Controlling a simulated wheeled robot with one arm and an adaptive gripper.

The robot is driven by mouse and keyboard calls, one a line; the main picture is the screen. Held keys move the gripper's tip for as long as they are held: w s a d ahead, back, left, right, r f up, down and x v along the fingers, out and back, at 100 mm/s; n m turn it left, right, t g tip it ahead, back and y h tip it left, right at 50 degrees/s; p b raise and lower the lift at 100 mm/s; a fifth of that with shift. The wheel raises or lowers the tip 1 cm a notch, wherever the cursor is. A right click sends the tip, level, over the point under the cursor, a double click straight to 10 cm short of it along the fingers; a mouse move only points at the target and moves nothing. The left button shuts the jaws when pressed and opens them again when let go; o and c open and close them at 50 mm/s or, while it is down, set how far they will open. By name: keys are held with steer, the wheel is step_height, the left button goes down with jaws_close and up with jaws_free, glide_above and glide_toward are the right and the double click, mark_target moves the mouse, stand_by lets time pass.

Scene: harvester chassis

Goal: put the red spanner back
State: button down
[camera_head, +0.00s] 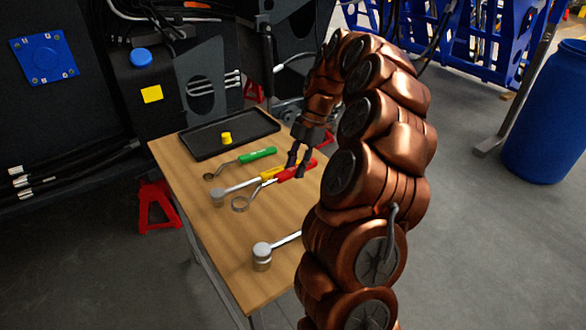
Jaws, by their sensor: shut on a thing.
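The red spanner has a red handle (289,174) and a grey shaft ending in a ring at its lower left. My gripper (298,168) is over the right part of the workbench, pointing down, with its dark fingers shut on the red handle. The spanner lies beside the yellow-handled tool (218,196) and partly overlaps it in the picture. I cannot tell whether the spanner touches the wooden bench top (228,240) or is just above it. The far end of the handle is partly hidden by the fingers.
A green-handled spanner (258,155) lies behind. A black tray (195,140) with a small yellow cylinder (226,138) stands at the back. A grey hammer-like tool (262,256) lies in front, partly hidden by my arm. The bench's front left is bare. A blue barrel (545,120) stands right.

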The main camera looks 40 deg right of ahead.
mark_target(310, 162)
steer(key=shift+d+r+b, duration=0.1)
steer(key=shift+r+b, duration=0.05)
steer(key=shift+b, duration=0.15)
steer(key=shift+f+b, duration=2.1)
steer(key=shift+f, duration=1.85)
steer(key=c, duration=0.8)
jaws_free()
steer(key=shift+r, duration=0.1)
steer(key=v, duration=0.8)
steer(key=shift+d+r, duration=0.2)
steer(key=shift+r, duration=0.1)
steer(key=shift+v, duration=0.95)
steer(key=shift+d+r, duration=0.15)
steer(key=shift+r, duration=0.35)
